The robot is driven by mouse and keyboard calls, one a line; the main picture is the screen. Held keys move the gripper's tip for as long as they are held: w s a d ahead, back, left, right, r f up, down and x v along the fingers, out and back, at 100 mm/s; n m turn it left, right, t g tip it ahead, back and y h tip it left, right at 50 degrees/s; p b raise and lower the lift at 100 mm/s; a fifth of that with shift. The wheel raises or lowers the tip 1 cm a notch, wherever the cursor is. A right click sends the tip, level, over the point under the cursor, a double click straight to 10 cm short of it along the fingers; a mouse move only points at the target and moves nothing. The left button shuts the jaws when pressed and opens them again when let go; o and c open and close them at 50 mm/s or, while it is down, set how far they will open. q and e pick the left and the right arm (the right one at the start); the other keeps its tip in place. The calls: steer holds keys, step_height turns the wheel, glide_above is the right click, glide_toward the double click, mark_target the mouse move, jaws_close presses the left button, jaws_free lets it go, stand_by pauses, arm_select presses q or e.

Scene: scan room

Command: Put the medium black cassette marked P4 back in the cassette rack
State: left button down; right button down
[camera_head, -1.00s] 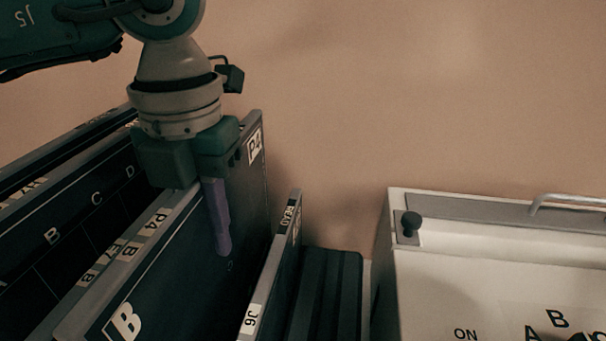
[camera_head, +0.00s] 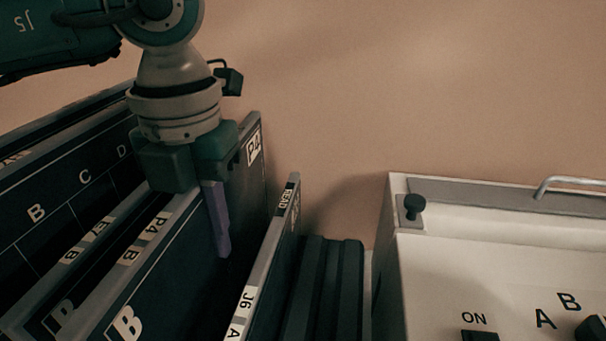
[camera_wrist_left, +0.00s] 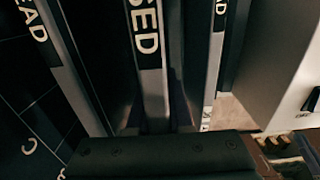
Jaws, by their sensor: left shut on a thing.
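The black P4 cassette (camera_head: 190,270) has a grey edge, with P4 and B labels along its top edge and a large B on its face. It stands upright in the head view, between other cassettes. My left gripper (camera_head: 207,205) is shut on its top edge near the far end. One purple finger lies against the right face; the other is hidden behind the cassette. In the left wrist view, a dark part of my gripper fills the bottom, and a strip lettered "SED" (camera_wrist_left: 145,45) runs down to it. My right gripper is not in view. The cassette's lower end is out of frame.
An E7 cassette (camera_head: 100,228) and a panel lettered B, C, D (camera_head: 60,190) stand close on the left. A J6 cassette (camera_head: 262,255) stands on the right, beside dark ridged slots (camera_head: 325,295). Further right is a white unit (camera_head: 480,265) with a knob and handle.

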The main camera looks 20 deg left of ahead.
arm_select(q)
steer(key=shift+f+b, duration=0.4)
steer(key=shift+f, duration=0.15)
steer(key=c, duration=1.1)
jaws_free()
steer(key=shift+w, duration=0.1)
steer(key=o, duration=0.4)
steer(key=shift+c, duration=0.2)
step_height(320, 180, up, 10)
